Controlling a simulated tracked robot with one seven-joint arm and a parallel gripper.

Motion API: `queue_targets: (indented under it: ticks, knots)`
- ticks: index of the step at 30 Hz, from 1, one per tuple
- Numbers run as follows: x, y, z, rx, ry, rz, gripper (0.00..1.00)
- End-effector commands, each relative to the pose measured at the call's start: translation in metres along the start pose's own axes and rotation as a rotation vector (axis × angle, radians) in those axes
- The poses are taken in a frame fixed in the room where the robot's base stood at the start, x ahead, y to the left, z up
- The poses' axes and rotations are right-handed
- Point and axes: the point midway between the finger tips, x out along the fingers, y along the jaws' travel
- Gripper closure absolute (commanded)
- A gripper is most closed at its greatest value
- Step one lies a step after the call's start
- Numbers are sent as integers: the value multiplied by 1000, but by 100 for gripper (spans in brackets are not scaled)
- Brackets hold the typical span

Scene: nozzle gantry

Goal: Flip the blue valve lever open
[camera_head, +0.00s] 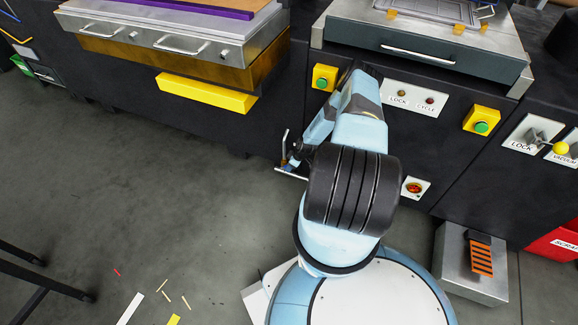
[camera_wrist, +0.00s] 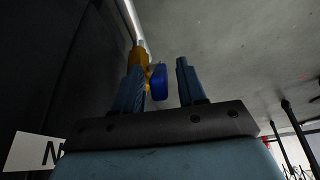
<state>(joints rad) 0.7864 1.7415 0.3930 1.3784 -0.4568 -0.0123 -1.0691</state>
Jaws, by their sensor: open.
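The blue valve lever (camera_wrist: 158,82) shows in the wrist view between the two fingers of my gripper (camera_wrist: 161,66), closer to the left finger. A gap shows between the lever and the right finger. I cannot tell whether the left finger touches the lever. The brass-yellow valve body (camera_wrist: 139,55) sits just behind the left fingertip, on a pale metal pipe (camera_wrist: 133,20). My gripper is open. In the head view, my arm covers much of this spot; a small blue part (camera_head: 292,163) shows beside the thin pipe (camera_head: 285,142).
A dark cabinet front with a yellow button box (camera_head: 325,77) and a lock and cycle panel (camera_head: 414,99) stands behind my arm. A grey box with an orange pedal (camera_head: 481,259) is on the floor at right. The floor at left is mostly open, with small scraps.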

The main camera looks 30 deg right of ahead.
Motion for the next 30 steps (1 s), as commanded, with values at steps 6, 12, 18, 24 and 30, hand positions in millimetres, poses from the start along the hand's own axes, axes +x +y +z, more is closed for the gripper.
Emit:
queue_targets:
  ticks: [6, 12, 18, 24, 30]
  knots:
    - [5, 0, 2, 2, 0, 1, 60]
    - [5, 0, 2, 2, 0, 1, 61]
    - [5, 0, 2, 2, 0, 1, 80]
    - [5, 0, 2, 3, 0, 1, 99]
    - [4, 0, 3, 3, 0, 1, 100]
